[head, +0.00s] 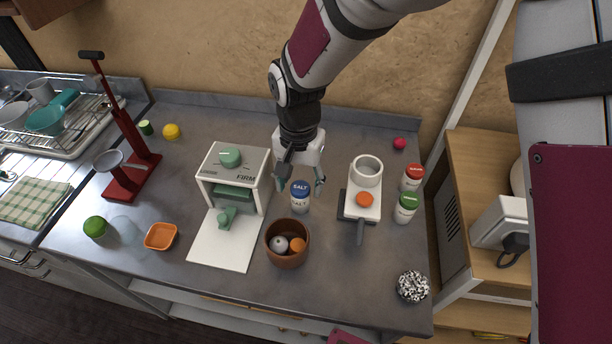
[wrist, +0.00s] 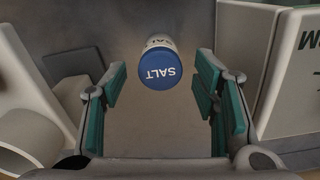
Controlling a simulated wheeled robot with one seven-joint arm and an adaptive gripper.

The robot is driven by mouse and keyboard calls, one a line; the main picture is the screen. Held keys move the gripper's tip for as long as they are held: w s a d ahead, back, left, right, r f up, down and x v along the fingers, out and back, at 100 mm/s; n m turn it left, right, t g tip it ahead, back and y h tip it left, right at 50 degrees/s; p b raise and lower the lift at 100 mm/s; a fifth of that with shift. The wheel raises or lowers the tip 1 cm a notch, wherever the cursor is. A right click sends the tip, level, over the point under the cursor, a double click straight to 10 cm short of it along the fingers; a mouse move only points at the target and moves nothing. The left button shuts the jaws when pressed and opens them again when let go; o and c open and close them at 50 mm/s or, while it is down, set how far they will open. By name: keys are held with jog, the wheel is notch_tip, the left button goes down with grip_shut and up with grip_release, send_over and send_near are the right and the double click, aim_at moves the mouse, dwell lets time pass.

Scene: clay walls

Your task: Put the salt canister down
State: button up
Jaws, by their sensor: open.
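The salt canister (head: 300,198) has a blue lid marked SALT and a pale body. It stands upright on the grey counter (head: 335,240), between the white press and the white coffee-style device. In the wrist view its blue lid (wrist: 161,68) shows between and beyond the fingers. My gripper (head: 301,186) is at the canister from behind, with one teal-padded finger on each side. In the wrist view my gripper (wrist: 162,100) is open, with clear gaps between the pads and the canister.
The white press marked FIRM (head: 258,165) stands close on the left. A brown bowl (head: 274,256) with round items is in front. The white device with a dark handle (head: 368,170) and red- and green-lidded canisters (head: 405,208) stand right. The counter behind is mostly clear.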

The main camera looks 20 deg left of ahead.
aim_at(300, 188)
notch_tip(300, 188, up, 9)
jog(key=d+r+t, duration=0.1)
jog(key=d+r, duration=0.5)
jog(key=d, duration=0.5)
jog(key=d+r+t, duration=0.1)
jog(key=d+r, duration=0.6)
jog(key=d, duration=0.5)
jog(key=s+d+m+t, duration=0.1)
jog(key=s+d, duration=1.3)
jog(key=d, duration=0.1)
jog(key=shift+d+t, duration=0.2)
jog(key=shift+t, duration=0.1)
jog(key=shift+s, duration=0.1)
notch_tip(300, 188, up, 3)
jog(key=shift+f+t+p, duration=0.2)
jog(key=shift+t+p, duration=0.1)
jog(key=shift+p, duration=0.8)
